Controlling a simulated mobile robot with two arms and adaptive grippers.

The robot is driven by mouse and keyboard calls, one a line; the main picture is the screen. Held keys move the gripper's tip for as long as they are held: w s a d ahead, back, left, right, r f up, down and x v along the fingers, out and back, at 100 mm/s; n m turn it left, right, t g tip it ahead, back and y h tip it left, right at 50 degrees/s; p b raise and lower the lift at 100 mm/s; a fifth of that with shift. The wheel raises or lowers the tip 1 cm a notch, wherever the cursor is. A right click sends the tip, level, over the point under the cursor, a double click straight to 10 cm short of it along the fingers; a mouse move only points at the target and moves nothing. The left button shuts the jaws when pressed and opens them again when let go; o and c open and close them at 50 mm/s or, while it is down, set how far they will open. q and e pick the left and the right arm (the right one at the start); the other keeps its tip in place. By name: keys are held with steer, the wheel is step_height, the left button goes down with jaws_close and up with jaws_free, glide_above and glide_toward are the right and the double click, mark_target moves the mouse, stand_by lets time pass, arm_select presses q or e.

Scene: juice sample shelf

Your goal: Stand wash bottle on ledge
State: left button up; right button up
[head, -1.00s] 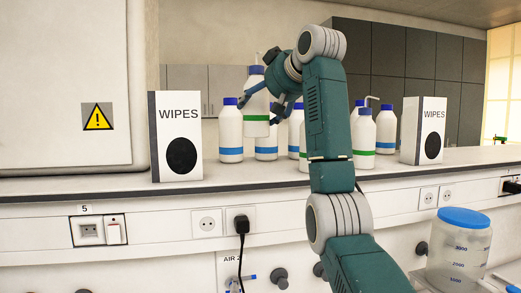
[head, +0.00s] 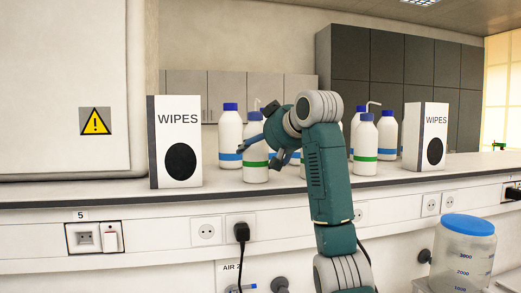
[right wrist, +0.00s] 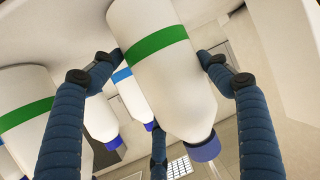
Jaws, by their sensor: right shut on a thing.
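The wash bottle (head: 255,168) is white with a green band, a blue cap and a thin spout. It is upright on or just over the ledge (head: 300,188), and I cannot tell if its base touches. My right gripper (head: 264,150) is shut on it at the upper body. In the right wrist view the wash bottle (right wrist: 160,75) fills the middle, with the blue fingers (right wrist: 160,62) on both sides of it. My left gripper is not in view.
A blue-banded bottle (head: 230,140) stands close behind on the left. Several more bottles, including a green-banded one (head: 365,145), stand to the right, partly hidden by my arm. Wipes boxes (head: 177,178) (head: 425,115) stand at both sides. A jar (head: 463,262) is lower right.

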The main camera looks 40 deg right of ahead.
steer(key=o, duration=1.3)
steer(key=shift+o, duration=1.3)
steer(key=shift+s+a+r, duration=0.1)
steer(key=shift+s+r, duration=0.1)
steer(key=shift+s, duration=0.2)
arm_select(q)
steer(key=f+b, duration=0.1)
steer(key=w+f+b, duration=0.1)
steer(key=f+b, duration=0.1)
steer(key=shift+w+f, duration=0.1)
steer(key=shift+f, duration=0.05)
arm_select(e)
steer(key=v, duration=1.1)
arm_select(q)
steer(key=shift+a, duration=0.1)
